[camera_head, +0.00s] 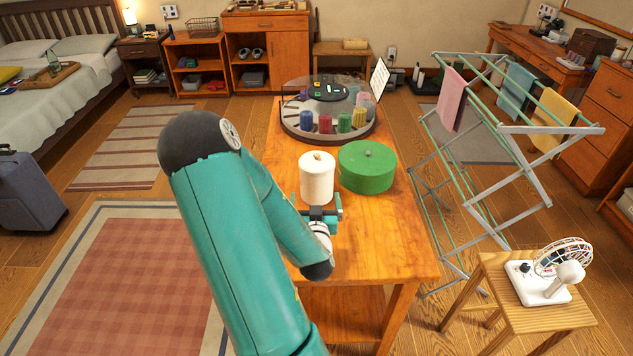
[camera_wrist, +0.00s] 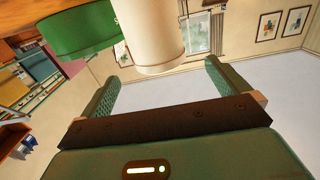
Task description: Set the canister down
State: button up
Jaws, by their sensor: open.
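A white canister (camera_head: 317,178) with a small wooden knob on top stands upright on the wooden table (camera_head: 385,250). A wider green lidded tin (camera_head: 367,168) stands close to its right. My gripper (camera_head: 321,205) is at the near side of the canister, low over the table. In the wrist view, my gripper (camera_wrist: 160,78) has its two fingers wide apart with nothing between them. The white canister (camera_wrist: 155,35) lies just past the fingertips there, with the green tin (camera_wrist: 80,30) to its left. The canister's base is partly hidden by my gripper in the head view.
A round carousel organizer (camera_head: 330,130) with coloured spools stands behind the canister. A drying rack (camera_head: 480,150) with towels is right of the table. A stool (camera_head: 520,300) with a white fan is at the lower right. The table's near right part is bare.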

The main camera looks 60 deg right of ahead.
aim_at(317, 169)
jog(key=x, duration=1.3)
jog(key=shift+s+d+r, duration=0.1)
jog(key=shift+s+d, duration=0.1)
jog(key=shift+d, duration=0.3)
jog(key=c, duration=0.9)
jog(key=shift+o, duration=0.2)
jog(key=shift+r, duration=0.1)
